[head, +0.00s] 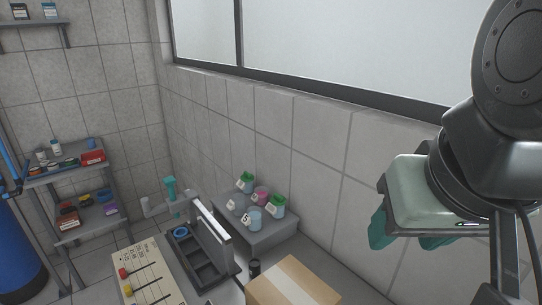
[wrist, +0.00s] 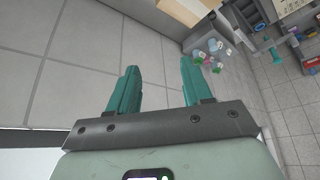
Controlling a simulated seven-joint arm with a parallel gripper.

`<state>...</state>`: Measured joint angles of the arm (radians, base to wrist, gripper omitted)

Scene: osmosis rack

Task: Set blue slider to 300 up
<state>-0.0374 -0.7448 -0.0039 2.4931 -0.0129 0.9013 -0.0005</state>
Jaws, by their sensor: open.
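A cream slider panel (head: 150,262) with dark slots lies at the bottom of the head view, cut off by the lower edge. A red knob (head: 124,273) and a yellow knob (head: 127,289) show on its left side. I cannot make out a blue slider knob; it may be below the picture edge. The panel's printed scale is too small to read. My gripper (head: 408,238) hangs high at the right, far from the panel, with its teal fingers apart and empty. In the wrist view, the open fingers (wrist: 160,68) point toward the tiled wall.
A dark tray rack (head: 205,265) with a blue ring stands beside the panel. Several lidded jars (head: 255,217) stand on a grey block by the wall. A cardboard box (head: 293,284) sits at the front. A shelf (head: 75,170) stands at the left. Open air surrounds my gripper.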

